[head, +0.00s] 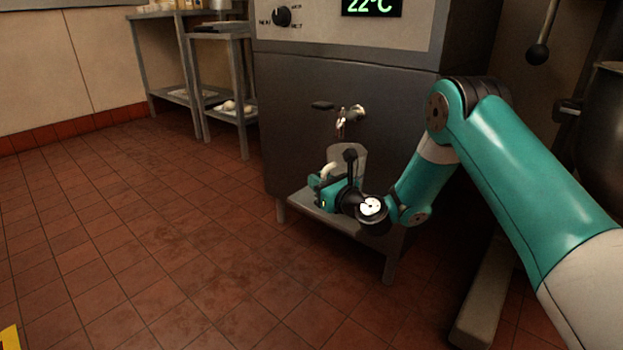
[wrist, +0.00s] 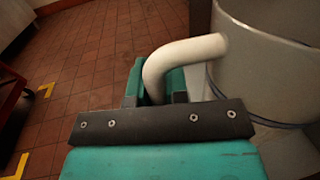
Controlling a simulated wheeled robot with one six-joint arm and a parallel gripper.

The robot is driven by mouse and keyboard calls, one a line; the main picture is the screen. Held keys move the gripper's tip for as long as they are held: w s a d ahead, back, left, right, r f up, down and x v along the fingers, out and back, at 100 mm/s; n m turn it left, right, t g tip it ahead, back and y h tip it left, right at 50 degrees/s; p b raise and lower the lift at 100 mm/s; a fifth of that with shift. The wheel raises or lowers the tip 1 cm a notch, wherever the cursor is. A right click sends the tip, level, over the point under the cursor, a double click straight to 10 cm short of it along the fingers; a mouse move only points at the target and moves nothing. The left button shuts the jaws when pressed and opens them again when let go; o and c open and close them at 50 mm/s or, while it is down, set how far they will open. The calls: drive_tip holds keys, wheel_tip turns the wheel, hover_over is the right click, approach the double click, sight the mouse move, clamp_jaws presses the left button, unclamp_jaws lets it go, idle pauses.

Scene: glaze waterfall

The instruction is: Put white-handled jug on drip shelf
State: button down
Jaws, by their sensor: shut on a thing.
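The jug (head: 347,155) is a pale grey metal vessel with a white handle (head: 328,169). It stands upright at the drip shelf (head: 300,199), below the tap (head: 348,114) on the machine's front. My gripper (head: 322,182) is shut on the white handle, at the left of the jug. In the wrist view the curved handle (wrist: 186,56) passes between my fingers and the jug wall (wrist: 262,75) fills the right side. My wrist hides the jug's base in the head view, so I cannot tell whether it touches the shelf.
The machine (head: 335,85) with a dial and green display stands behind the shelf. Metal tables (head: 219,35) stand at the back left. A large dark metal bowl (head: 606,130) is at the right edge.

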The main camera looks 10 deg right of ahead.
drive_tip(key=w+b, duration=0.1)
drive_tip(key=w+a+f, duration=0.1)
drive_tip(key=shift+w+a+f+b, duration=0.15)
drive_tip(key=shift+w+f+b, duration=0.05)
drive_tip(key=shift+w+b, duration=0.2)
drive_tip(key=shift+f, duration=0.2)
drive_tip(key=c, duration=1.1)
unclamp_jaws()
drive_tip(key=shift+r, duration=0.15)
